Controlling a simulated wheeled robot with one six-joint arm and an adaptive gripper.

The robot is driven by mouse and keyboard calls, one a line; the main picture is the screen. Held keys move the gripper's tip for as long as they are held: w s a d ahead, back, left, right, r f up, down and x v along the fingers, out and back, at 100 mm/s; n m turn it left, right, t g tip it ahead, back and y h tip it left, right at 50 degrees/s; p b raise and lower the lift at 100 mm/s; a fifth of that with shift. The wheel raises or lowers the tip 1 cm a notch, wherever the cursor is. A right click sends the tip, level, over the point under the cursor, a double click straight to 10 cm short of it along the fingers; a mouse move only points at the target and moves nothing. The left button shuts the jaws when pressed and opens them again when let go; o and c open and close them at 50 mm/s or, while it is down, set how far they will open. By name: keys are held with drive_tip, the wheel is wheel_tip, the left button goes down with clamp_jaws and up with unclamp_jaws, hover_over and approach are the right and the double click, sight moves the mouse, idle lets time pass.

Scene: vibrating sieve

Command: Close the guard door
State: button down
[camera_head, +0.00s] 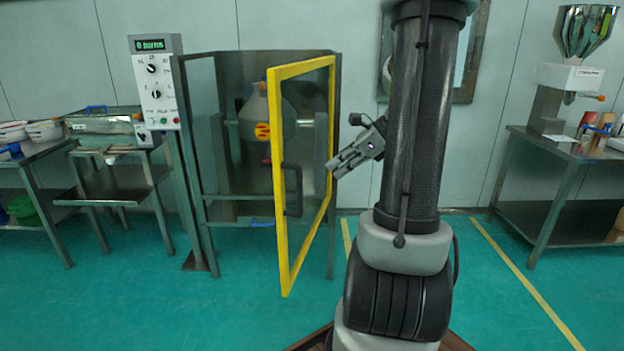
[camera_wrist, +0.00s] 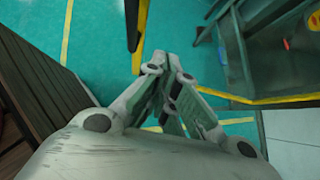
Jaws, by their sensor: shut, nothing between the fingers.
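The guard door (camera_head: 277,165) is a yellow-framed clear panel with a dark vertical handle (camera_head: 291,190). It stands partly open, swung out toward the camera from the right side of the grey guard enclosure (camera_head: 337,160). In the head view my gripper (camera_head: 332,170) is shut and empty, right of the door, close to its far upright; I cannot tell whether it touches. In the wrist view the gripper (camera_wrist: 168,58) is shut, with the yellow door edge (camera_wrist: 137,55) just left of its fingertips. A grey vessel with a red-yellow label (camera_head: 262,132) stands inside the enclosure.
A control box (camera_head: 157,85) with a green display stands on a post left of the enclosure. Tables with bowls (camera_head: 44,130) are at the far left. A table with a hopper machine (camera_head: 570,78) is at the right. The green floor before the door is clear.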

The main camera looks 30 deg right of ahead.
approach(288, 194)
wheel_tip(288, 194, down, 3)
drive_tip(key=s, duration=0.1)
drive_tip(key=shift+w+a+f, duration=0.1)
drive_tip(key=shift+w+a, duration=0.45)
drive_tip(key=shift+w, duration=0.25)
drive_tip(key=shift+w+a+f, duration=0.1)
drive_tip(key=shift+w+a, duration=0.5)
drive_tip(key=shift+w, duration=0.25)
